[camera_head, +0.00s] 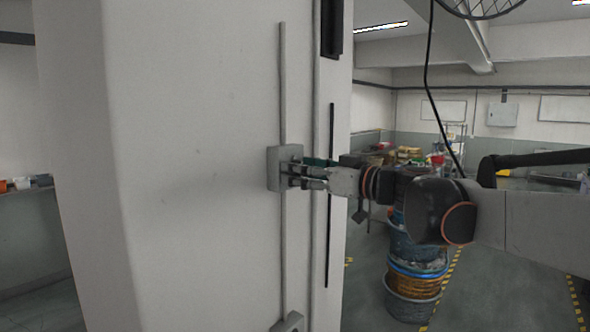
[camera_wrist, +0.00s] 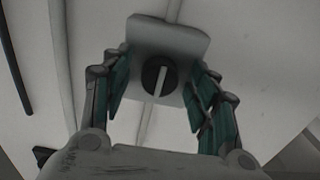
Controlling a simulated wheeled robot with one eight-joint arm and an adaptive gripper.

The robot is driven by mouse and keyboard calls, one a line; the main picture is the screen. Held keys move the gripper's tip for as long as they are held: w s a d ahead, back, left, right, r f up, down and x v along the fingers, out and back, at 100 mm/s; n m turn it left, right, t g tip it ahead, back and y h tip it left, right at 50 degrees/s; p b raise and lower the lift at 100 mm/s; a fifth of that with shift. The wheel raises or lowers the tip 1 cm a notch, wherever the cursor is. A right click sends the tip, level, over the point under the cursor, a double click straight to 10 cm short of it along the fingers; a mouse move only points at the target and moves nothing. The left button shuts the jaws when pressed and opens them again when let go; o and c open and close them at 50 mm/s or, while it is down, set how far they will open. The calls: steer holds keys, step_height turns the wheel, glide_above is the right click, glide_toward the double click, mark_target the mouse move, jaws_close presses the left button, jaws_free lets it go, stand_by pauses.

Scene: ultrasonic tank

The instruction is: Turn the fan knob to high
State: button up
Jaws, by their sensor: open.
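The fan knob (camera_wrist: 159,76) is a round dark dial with a pale bar across it, on a light grey switch box (camera_wrist: 165,36). In the head view the box (camera_head: 273,168) is fixed to a pale column, and the knob is hidden behind my fingers. My gripper (camera_head: 298,174) reaches the box from the right. In the wrist view my gripper (camera_wrist: 158,92) is open, with green-padded fingers to the left and right of the knob. A gap shows between the knob and each finger. The pale bar stands nearly upright, leaning slightly right at its top.
The pale column (camera_head: 190,200) fills the left of the head view, with conduit above and below the box. Another grey box (camera_head: 288,322) sits lower down. Stacked buckets (camera_head: 414,275) stand behind my arm. A fan cage (camera_head: 482,8) shows at top right.

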steer(key=shift+s+d+r, duration=0.1)
steer(key=shift+d, duration=0.05)
steer(key=c, duration=1.1)
steer(key=shift+o, duration=0.2)
steer(key=shift+m, duration=0.3)
steer(key=m+b, duration=0.1)
steer(key=m, duration=0.2)
steer(key=shift+m, duration=0.4)
steer(key=shift+m+b, duration=1.5)
steer(key=shift+m, duration=5.2)
